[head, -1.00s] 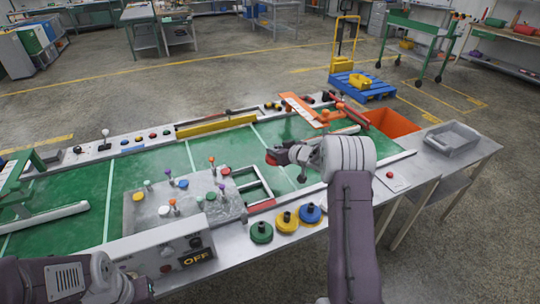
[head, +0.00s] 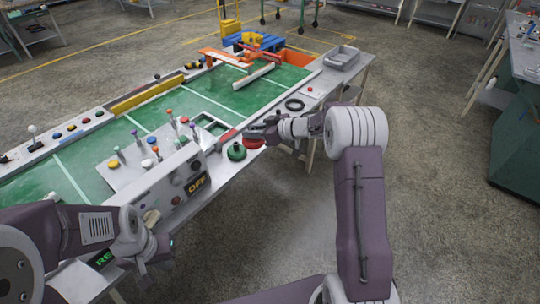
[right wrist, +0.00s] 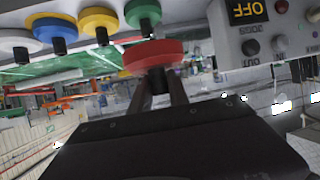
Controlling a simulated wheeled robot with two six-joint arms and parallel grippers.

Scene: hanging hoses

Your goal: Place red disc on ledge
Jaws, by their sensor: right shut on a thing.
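The red disc (head: 254,144) is in my right gripper (head: 262,132), held near the front edge of the bench. In the right wrist view the disc (right wrist: 154,57) sits at the tips of the fingers (right wrist: 158,88), which are shut on its dark stem. The ledge is the grey front strip of the bench (head: 215,167). A green disc (head: 236,152) stands on it just left of the red disc. The right wrist view also shows yellow (right wrist: 98,20), blue (right wrist: 56,28) and white (right wrist: 14,42) discs in a row. My left gripper (head: 148,262) is at lower left; its jaws are unclear.
A grey control box reading OFF (head: 182,185) stands left of the green disc. A black ring (head: 294,104) lies further along the ledge, below a grey tray (head: 341,58). The floor (head: 440,180) to the right is clear.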

